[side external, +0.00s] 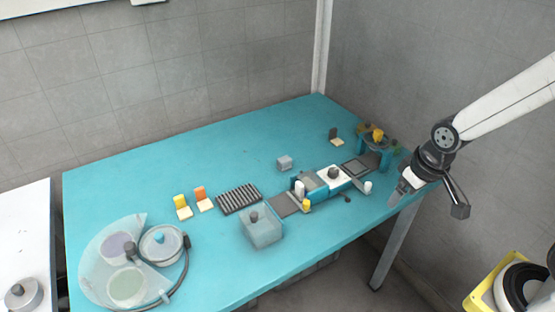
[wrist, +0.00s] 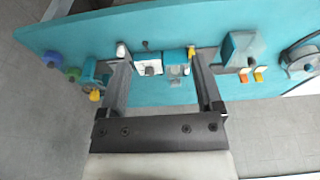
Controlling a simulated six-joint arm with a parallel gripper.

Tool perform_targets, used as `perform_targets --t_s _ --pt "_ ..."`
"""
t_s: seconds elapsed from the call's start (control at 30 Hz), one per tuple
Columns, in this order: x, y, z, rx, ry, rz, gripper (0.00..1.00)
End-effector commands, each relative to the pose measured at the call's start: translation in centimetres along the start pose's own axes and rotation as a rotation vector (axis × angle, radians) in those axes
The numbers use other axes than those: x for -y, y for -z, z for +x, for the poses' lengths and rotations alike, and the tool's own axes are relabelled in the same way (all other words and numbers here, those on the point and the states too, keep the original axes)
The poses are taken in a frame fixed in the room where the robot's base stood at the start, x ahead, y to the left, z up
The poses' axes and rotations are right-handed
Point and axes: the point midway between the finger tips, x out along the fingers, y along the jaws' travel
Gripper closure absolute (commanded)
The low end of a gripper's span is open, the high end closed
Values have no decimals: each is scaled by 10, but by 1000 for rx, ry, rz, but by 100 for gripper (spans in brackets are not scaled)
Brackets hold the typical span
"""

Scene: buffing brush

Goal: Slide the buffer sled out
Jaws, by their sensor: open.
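What looks like the buffer sled, a white block with a dark round knob (side external: 333,173), sits in a teal and grey device (side external: 310,182) on the teal table. The white block also shows in the wrist view (wrist: 149,58), between my fingers in the picture. My gripper (side external: 398,196) is open and empty. It is in the air off the table's right front edge, to the right of the device and apart from it. In the wrist view, its two fingers (wrist: 158,66) are spread wide. The sled's underside is hidden.
A clear box with a dark knob (side external: 261,228) stands left of the device near the front edge. A small teal stand with coloured knobs (side external: 376,146) is at the right end. A ribbed dark block (side external: 240,198) and a round-disc station (side external: 128,262) lie left. The table's back (side external: 200,150) is clear.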

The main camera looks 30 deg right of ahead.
Motion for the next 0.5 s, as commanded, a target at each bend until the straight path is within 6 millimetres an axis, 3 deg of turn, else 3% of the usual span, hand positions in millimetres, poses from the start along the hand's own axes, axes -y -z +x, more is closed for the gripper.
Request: perform_targets --t_s 0.1,0.17,0.37,0.5 --pt "0 0 0 0 0 0 16" --pt "0 0 0 0 0 0 33" --pt "1 8 2 7 1 21 33" --pt "4 25 8 22 2 70 33"
